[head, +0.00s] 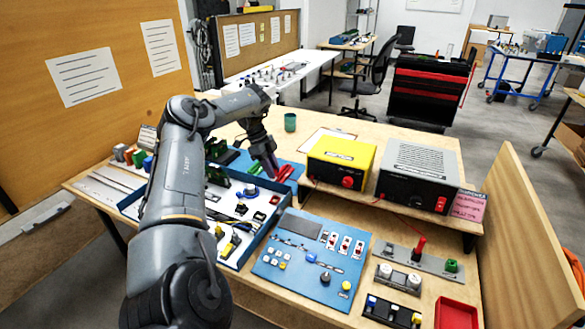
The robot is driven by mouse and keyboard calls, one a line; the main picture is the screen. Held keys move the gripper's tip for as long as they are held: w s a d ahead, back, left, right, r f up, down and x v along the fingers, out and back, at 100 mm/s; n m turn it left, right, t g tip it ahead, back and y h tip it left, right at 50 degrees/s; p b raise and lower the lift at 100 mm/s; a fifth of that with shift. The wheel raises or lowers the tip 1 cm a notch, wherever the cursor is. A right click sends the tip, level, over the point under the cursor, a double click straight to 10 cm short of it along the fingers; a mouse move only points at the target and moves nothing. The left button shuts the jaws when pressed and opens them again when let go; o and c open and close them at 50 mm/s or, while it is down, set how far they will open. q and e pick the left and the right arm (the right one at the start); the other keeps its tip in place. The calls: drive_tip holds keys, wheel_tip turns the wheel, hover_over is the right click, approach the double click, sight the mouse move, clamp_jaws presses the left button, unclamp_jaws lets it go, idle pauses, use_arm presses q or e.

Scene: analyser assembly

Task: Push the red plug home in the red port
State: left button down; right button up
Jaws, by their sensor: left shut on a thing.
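A tall red plug (420,245) stands upright at the grey metal strip (399,255) at the front right, next to a green port (452,266). The red port below it is hidden or too small to make out, so I cannot tell how deep the plug sits. My left gripper (271,171) points down over the blue mat at the back of the parts tray, far to the left of the plug. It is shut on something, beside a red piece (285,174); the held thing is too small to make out. My right gripper is out of view.
A yellow box (342,160) and a grey box (418,172) stand on a raised shelf behind the strip. A blue panel (300,284) with switches lies left of it. A red tray (456,314) is at the front right. A green cup (290,122) stands behind.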

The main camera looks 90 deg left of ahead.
use_arm(q)
drive_tip(key=shift+f, duration=0.2)
drive_tip(key=shift+f+b, duration=1)
drive_tip(key=shift+f, duration=0.05)
drive_tip(key=shift+f+b, duration=1.75)
drive_tip(key=shift+f, duration=0.3)
drive_tip(key=shift+f+b, duration=0.55)
drive_tip(key=shift+f, duration=0.1)
drive_tip(key=shift+f, duration=0.35)
drive_tip(key=shift+f+b, duration=0.4)
drive_tip(key=shift+b, duration=0.2)
